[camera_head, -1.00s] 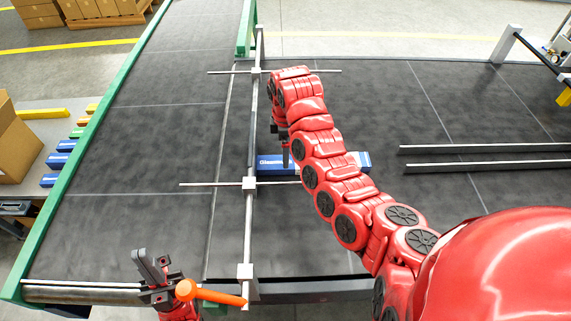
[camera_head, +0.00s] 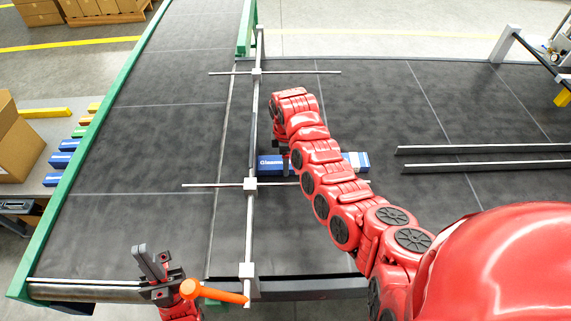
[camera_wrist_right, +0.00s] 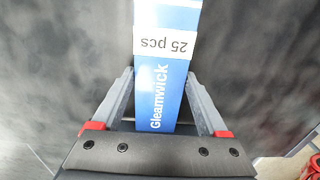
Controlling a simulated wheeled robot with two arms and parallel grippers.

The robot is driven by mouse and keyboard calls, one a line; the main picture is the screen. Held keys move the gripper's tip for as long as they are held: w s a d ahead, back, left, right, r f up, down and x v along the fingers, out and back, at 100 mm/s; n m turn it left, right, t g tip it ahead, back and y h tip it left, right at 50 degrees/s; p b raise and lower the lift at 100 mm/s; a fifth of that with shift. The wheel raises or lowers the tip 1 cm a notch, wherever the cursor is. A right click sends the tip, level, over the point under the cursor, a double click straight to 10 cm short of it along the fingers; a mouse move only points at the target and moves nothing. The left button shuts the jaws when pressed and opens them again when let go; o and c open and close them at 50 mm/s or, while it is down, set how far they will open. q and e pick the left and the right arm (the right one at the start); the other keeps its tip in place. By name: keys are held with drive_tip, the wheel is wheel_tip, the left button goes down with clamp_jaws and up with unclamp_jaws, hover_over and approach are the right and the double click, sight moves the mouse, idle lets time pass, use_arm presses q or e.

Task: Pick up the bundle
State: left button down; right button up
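The bundle (camera_head: 271,165) is a long blue pack lettered "Gleamwick" with a white band. It lies on the dark belt, right of the long metal rail, and my right arm hides its middle in the head view. In the right wrist view the bundle (camera_wrist_right: 165,85) runs between the two fingers of my right gripper (camera_wrist_right: 160,80), with a "25 pcs" label on the band. The right gripper is open around it, with a small gap showing beside the fingers. My left gripper (camera_head: 153,264) is at the belt's near left edge, away from the bundle; its finger gap is unclear.
The metal rail (camera_head: 252,130) with crossbars stands left of the bundle. An orange handle (camera_head: 220,294) is beside my left gripper. Two parallel bars (camera_head: 485,158) lie to the right. Blue packs (camera_head: 60,160) and a carton (camera_head: 18,145) stand beyond the green belt edge at left.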

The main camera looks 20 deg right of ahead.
drive_tip(key=c, duration=1)
